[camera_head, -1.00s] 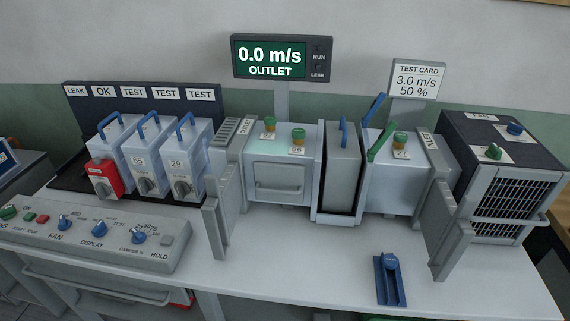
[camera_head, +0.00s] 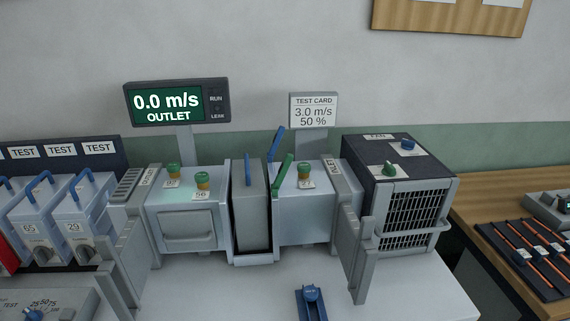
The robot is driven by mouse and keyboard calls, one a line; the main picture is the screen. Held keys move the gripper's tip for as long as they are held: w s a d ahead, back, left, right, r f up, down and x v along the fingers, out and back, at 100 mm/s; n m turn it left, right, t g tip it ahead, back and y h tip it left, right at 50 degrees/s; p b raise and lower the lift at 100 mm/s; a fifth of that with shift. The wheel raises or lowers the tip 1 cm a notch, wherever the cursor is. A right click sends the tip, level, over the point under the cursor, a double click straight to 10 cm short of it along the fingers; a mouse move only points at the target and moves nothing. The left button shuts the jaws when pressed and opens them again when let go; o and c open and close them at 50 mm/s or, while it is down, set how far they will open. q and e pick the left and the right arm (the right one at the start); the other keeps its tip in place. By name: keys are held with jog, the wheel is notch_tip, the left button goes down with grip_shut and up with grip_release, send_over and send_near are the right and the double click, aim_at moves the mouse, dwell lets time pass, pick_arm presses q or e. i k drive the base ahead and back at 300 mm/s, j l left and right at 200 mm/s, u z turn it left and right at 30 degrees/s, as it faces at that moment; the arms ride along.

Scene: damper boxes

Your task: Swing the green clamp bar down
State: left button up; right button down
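The green clamp bar (camera_head: 282,171) stands raised and tilted up to the right, at the left end of the right-hand duct box (camera_head: 302,220). A blue bar (camera_head: 277,145) stands raised just behind it, also tilted. The grey damper box (camera_head: 250,207) with a blue handle sits upright in the slot between the left duct box (camera_head: 187,226) and the right one. Neither of my grippers shows in the view.
The display (camera_head: 178,102) reads 0.0 m/s OUTLET. The test card (camera_head: 313,111) reads 3.0 m/s, 50 %. Grey plates (camera_head: 357,257) project forward beside the ducts. A fan box (camera_head: 397,193) stands right. A blue fixture (camera_head: 311,302) lies on the front bench.

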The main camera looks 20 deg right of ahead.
aim_at(285, 165)
jog(key=l+u, duration=0.1)
jog(key=l, duration=0.35)
jog(key=k+l, duration=0.1)
jog(key=l, duration=0.4)
jog(key=k+l+u, duration=0.15)
jog(key=l, duration=0.75)
jog(key=k+l+u, duration=0.15)
jog(key=l, duration=0.3)
